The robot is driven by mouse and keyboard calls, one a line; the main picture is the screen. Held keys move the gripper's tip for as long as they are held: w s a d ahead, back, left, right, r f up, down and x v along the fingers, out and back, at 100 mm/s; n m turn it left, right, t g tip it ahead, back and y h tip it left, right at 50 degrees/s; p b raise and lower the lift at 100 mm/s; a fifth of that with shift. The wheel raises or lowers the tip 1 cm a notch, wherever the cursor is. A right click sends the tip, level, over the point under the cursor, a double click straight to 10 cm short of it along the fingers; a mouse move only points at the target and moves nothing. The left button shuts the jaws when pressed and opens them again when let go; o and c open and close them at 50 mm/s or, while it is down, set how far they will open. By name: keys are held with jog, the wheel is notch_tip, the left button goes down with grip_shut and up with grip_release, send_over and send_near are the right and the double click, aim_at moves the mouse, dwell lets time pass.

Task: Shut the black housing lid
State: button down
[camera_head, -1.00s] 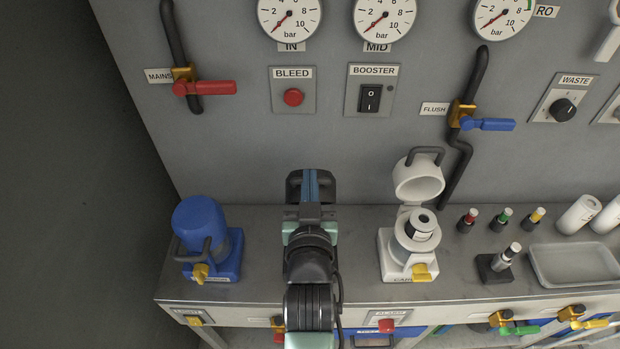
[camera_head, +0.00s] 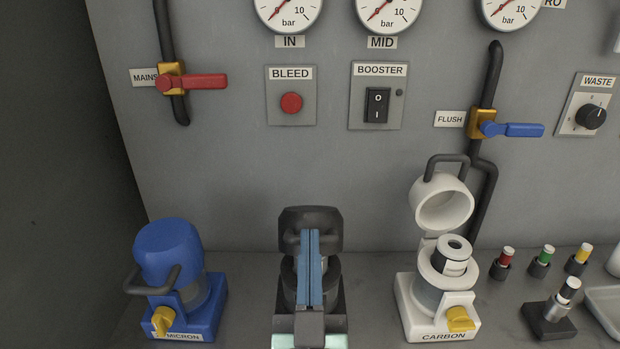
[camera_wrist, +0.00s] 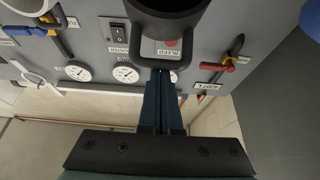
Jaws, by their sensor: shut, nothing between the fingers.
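The black housing (camera_head: 290,290) stands on the bench between the blue and white housings, largely hidden behind my gripper and wrist. Its black lid (camera_head: 311,214) is raised open at the back, with a loop handle on it. In the wrist view the lid (camera_wrist: 165,12) fills the top middle, and its handle (camera_wrist: 147,60) crosses at my fingertips. My gripper (camera_head: 309,236) has its two blue fingers together, with nothing between them. The fingertips (camera_wrist: 161,72) overlap the handle in both views; I cannot tell whether they touch it.
The blue MICRON housing (camera_head: 168,255) on the left has its lid down. The white CARBON housing (camera_head: 405,290) on the right has its lid (camera_head: 443,203) up, with a cartridge inside. Small coloured-top vials (camera_head: 505,262) stand further right. The grey panel (camera_head: 230,180) rises behind.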

jog(key=s+f+t+b, duration=0.3)
jog(key=f+b, duration=0.5)
jog(key=b, duration=0.7)
jog(key=shift+t, duration=0.3)
jog(key=shift+f, duration=0.15)
